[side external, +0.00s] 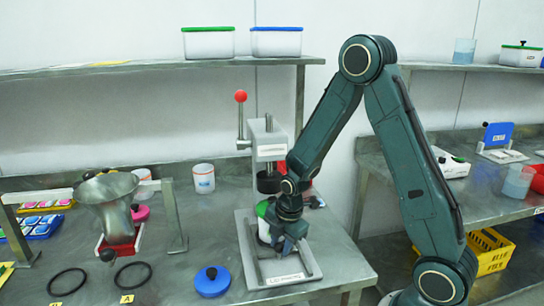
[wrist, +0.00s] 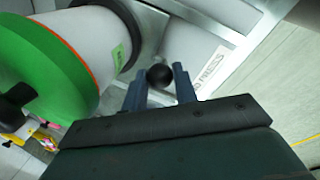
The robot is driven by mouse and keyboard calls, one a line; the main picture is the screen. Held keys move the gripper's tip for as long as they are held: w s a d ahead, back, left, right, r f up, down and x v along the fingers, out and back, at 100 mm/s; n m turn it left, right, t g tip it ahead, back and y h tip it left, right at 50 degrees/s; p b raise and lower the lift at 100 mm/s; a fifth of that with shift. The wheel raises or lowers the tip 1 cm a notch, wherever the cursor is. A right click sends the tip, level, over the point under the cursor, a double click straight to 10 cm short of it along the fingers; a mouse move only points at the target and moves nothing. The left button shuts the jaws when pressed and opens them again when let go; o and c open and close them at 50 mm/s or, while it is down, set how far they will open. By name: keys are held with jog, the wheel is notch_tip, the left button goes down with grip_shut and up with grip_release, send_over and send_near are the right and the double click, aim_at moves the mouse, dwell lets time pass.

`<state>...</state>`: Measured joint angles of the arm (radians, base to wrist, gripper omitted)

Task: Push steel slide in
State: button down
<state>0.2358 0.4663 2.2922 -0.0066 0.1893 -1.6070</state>
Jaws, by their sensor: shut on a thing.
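My gripper (side external: 284,246) is low over the front of the lid press (side external: 246,262), next to its labelled front edge. In the wrist view my gripper (wrist: 160,82) has a round black knob (wrist: 160,77) between its two fingertips. The knob appears to belong to the steel slide (wrist: 190,45), a flat metal surface behind it, partly hidden by my fingers. A white drum (wrist: 92,32) with a green lid (wrist: 40,70) and an orange band stands on the press. In the side view the drum (side external: 264,232) is partly hidden by my wrist.
The press's upright column with a red-knobbed lever (side external: 240,97) rises behind the drum. A blue lid (side external: 212,281) lies left of the press. A steel funnel (side external: 107,192) stands further left, with black rings (side external: 132,273) in front. White cups (side external: 204,178) stand at the back.

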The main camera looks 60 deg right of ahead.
jog(key=c, duration=1.1)
grip_release()
jog(key=shift+r, duration=0.15)
notch_tip(320, 180, up, 13)
jog(key=s, duration=0.2)
jog(key=shift+s+a+r, duration=0.15)
jog(key=shift+s+a, duration=0.15)
jog(key=shift+a, duration=0.1)
jog(key=c, duration=0.7)
jog(key=shift+a+f+n, duration=0.2)
jog(key=shift+f+n, duration=0.1)
jog(key=c, duration=0.4)
jog(key=a+f+n+h, duration=0.2)
jog(key=a+f+n, duration=0.4)
jog(key=n, duration=0.2)
jog(key=shift+a, duration=0.35)
jog(key=shift+a+f+n+t+h, duration=0.25)
jog(key=shift+a+n, duration=0.1)
jog(key=shift+n, duration=0.3)
jog(key=shift+a+f+n+t+h, duration=0.15)
jog(key=shift+a+n+t, duration=0.15)
jog(key=shift+n, duration=0.35)
